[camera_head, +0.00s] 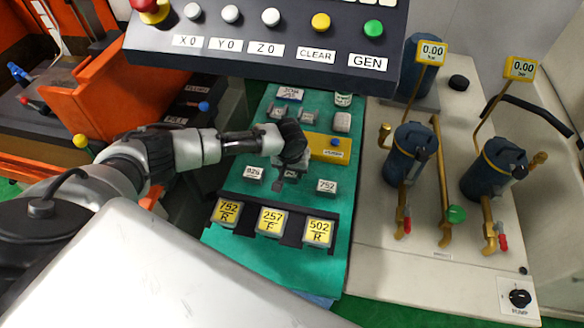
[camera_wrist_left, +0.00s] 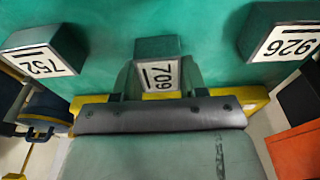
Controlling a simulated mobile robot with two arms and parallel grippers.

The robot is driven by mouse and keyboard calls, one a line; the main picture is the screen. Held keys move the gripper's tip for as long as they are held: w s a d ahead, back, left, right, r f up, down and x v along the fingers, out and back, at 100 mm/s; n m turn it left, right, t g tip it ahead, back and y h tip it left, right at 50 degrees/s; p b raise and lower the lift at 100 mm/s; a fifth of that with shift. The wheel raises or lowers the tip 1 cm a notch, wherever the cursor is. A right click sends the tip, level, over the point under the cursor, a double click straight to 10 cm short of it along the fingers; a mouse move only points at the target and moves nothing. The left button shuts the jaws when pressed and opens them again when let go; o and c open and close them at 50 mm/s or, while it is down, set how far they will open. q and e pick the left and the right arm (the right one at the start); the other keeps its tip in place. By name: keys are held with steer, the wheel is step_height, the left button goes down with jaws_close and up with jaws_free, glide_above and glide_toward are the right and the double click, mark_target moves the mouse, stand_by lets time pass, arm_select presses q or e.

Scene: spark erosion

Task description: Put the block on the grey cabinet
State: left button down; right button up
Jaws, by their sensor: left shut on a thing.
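My left gripper (camera_head: 290,170) reaches over the green surface (camera_head: 330,235) in the head view. It is shut on a small grey-green block labelled 709 (camera_wrist_left: 158,48), which shows between the two fingers in the left wrist view. In the head view the gripper mostly hides this block. Whether it touches the green surface is hard to tell. A light grey cabinet top (camera_head: 385,262) lies to the right, bearing two dark blue filter canisters, probably the cabinet of the task. My right gripper is not in view.
Block 926 (camera_head: 254,173) and block 752 (camera_head: 327,187) flank the gripper. A black rack (camera_head: 248,230) with yellow-labelled blocks is in front; a yellow box (camera_head: 322,146) is behind. A control panel (camera_head: 270,45) overhangs the back. Brass pipes and canisters (camera_head: 410,155) occupy the cabinet; its front left is clear.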

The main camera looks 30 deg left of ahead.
mark_target(290, 176)
arm_select(q)
steer(key=shift+f, duration=0.1)
steer(key=c, duration=0.6)
jaws_free()
step_height(290, 176, up, 12)
steer(key=s+b, duration=0.1)
steer(key=s, duration=0.1)
steer(key=shift+d, duration=0.2)
